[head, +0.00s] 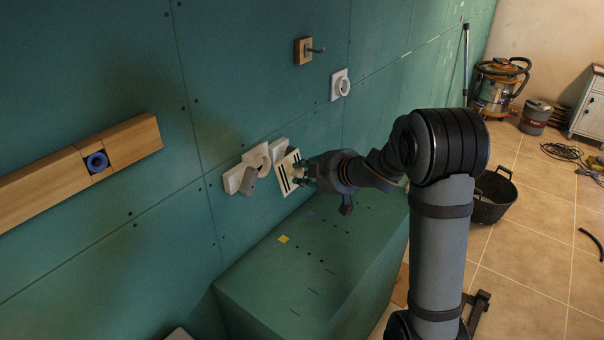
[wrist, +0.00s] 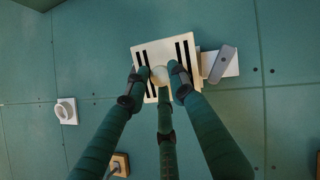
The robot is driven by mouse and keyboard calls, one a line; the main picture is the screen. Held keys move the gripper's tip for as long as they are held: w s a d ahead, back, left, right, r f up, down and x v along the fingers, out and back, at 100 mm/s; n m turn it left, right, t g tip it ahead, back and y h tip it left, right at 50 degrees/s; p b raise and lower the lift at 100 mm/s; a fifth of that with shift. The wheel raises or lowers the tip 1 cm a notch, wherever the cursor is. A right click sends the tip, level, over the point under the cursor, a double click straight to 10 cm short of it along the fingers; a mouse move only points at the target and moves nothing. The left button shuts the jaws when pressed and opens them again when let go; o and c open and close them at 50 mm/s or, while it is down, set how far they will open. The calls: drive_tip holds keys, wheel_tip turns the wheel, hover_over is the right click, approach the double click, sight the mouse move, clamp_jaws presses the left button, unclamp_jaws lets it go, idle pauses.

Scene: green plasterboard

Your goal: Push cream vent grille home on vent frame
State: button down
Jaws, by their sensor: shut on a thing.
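The cream vent grille (head: 287,174) is a square plate with dark slots and a small round knob in its middle. My gripper (head: 299,170) is shut on it from the front, near the wall. In the wrist view the grille (wrist: 147,53) shows face on, slightly turned, with the gripper's fingers (wrist: 160,78) closed around the knob. A pale piece on the wall (head: 279,147) shows behind the grille's upper edge; it looks like the vent frame, mostly hidden. In the head view the grille is tilted and seems apart from the wall. Contact with the frame cannot be told.
A socket (head: 340,85) and a hook on a wood block (head: 304,50) are higher up. A green box ledge (head: 320,280) juts out below.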

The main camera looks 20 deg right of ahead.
sight(288, 170)
drive_tip(key=shift+a+r, duration=0.15)
drive_tip(key=shift+a, duration=0.25)
drive_tip(key=shift+s+d+f+y+b, duration=0.1)
drive_tip(key=shift+f+y+b, duration=0.2)
drive_tip(key=shift+b, duration=0.5)
drive_tip(key=shift+w+a+r, duration=0.15)
drive_tip(key=shift+w+a, duration=0.05)
drive_tip(key=shift+a, duration=0.05)
drive_tip(key=shift+w+a+f, duration=0.25)
drive_tip(key=shift+w+a, duration=0.5)
drive_tip(key=shift+w, duration=0.25)
drive_tip(key=shift+w+a+f, duration=0.25)
drive_tip(key=shift+w+a, duration=0.45)
drive_tip(key=shift+w, duration=0.25)
drive_tip(key=shift+w+a, duration=0.1)
drive_tip(key=shift+w+a+f, duration=0.15)
drive_tip(key=shift+w+a, duration=0.2)
drive_tip(key=shift+w, duration=0.15)
drive_tip(key=shift+w+a, duration=0.15)
drive_tip(key=shift+w+a+f, duration=0.2)
drive_tip(key=shift+w+a, duration=0.25)
drive_tip(key=shift+w, duration=0.15)
